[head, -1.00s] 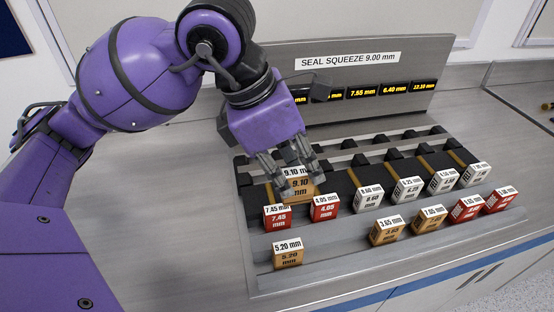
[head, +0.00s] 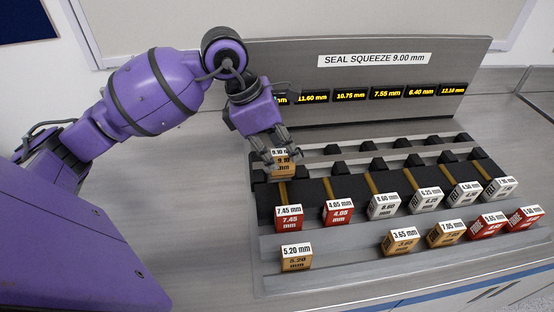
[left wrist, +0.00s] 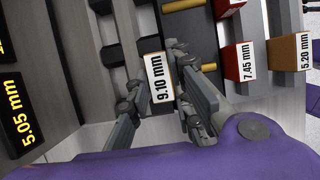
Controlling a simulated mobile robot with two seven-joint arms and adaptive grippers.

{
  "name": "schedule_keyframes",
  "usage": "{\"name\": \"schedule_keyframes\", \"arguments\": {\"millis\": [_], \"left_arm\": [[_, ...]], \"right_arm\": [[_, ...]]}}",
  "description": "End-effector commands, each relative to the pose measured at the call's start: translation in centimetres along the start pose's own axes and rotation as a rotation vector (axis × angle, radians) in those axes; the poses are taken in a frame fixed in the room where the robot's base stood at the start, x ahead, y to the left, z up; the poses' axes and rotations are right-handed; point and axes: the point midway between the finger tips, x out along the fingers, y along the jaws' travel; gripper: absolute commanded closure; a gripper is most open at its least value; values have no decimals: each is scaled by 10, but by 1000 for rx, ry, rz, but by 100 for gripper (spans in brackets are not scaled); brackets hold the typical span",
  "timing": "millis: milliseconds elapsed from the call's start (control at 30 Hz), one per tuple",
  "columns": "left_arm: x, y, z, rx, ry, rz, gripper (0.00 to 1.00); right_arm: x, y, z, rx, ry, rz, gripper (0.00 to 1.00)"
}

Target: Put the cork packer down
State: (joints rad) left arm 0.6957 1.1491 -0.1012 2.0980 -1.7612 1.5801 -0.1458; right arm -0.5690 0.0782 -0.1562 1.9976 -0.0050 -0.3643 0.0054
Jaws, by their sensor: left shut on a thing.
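The cork packer, a tan block with a white label reading 9.10 mm (head: 284,170), is at the far left of the rack, over the dark channel area. My left gripper (head: 280,152) is shut on it from above and behind. In the left wrist view the labelled face of the packer (left wrist: 160,78) shows between the fingers of the left gripper (left wrist: 163,88). Whether the packer touches the rack below is hard to tell. My right gripper is not in view.
The grey rack (head: 350,270) holds several blocks in front: a red 7.45 mm block (head: 289,220), a red 4.05 mm block (head: 338,213), white blocks and tan ones. A back panel (head: 400,75) reads SEAL SQUEEZE 9.00 mm above several lit readouts. The counter at left is clear.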

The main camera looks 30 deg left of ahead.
Motion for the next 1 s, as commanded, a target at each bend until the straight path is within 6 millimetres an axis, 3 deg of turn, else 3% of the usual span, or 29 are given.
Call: {"name": "schedule_keyframes", "arguments": {"millis": [267,433,833,867,1000], "left_arm": [[14,13,-12,-3,0,-1,100],[38,11,-20,-1,-1,-2,100],[45,12,-24,0,1,-1,100],[44,12,-23,0,1,0,78],[43,12,-23,0,0,0,61]], "right_arm": [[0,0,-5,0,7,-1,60],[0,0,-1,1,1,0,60],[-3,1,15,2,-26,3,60],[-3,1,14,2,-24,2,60],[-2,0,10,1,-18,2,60]]}}
